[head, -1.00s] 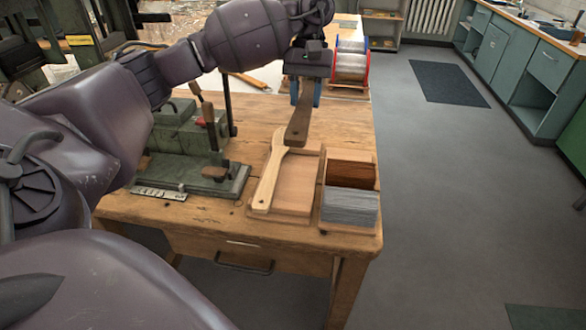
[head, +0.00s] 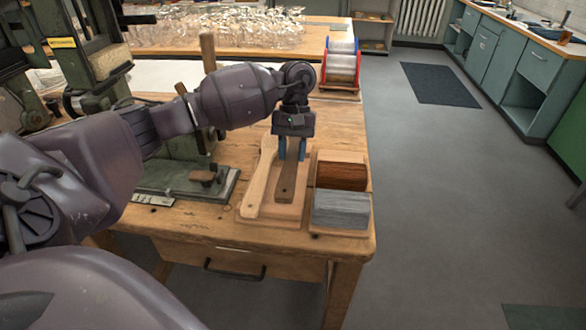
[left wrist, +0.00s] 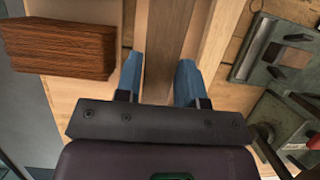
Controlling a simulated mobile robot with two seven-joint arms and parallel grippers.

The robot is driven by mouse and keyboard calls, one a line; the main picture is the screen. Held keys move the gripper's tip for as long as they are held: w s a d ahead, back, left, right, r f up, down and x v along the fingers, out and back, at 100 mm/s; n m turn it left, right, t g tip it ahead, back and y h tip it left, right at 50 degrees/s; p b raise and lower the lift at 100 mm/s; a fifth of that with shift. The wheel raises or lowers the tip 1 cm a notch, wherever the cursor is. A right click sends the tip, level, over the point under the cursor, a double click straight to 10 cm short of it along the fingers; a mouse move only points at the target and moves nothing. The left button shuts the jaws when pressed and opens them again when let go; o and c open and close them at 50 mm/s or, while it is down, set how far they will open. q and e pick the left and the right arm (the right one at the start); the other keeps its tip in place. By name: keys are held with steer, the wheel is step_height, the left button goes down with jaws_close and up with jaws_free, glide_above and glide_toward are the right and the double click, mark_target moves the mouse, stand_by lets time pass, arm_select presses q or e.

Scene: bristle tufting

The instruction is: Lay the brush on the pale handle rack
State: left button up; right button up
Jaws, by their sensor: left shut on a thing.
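My left gripper (head: 292,152) points down over the pale handle rack (head: 283,214), a shallow wooden tray near the front of the bench. Its blue fingers are shut on the brush (head: 287,186), whose dark brown handle lies lengthwise over the rack, right of a pale wooden handle (head: 258,188). In the left wrist view the brown brush (left wrist: 168,40) runs between the blue fingertips (left wrist: 160,75), with the pale handle (left wrist: 218,35) beside it. I cannot tell whether the brush touches the rack. No bristles on it show. My right gripper is out of view.
Right of the rack stands a holder with a brown bristle bundle (head: 342,171) and a grey one (head: 341,209). A green machine (head: 185,182) stands to the left. A wire spool (head: 340,66) stands behind, near the bench's right edge.

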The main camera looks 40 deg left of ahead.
arm_select(q)
step_height(320, 180, down, 5)
steer(key=shift+f+b, duration=0.25)
steer(key=shift+b, duration=0.05)
steer(key=shift+f, duration=0.1)
steer(key=o, duration=0.5)
steer(key=shift+f, duration=0.1)
steer(key=o, duration=0.5)
steer(key=shift+c, duration=0.2)
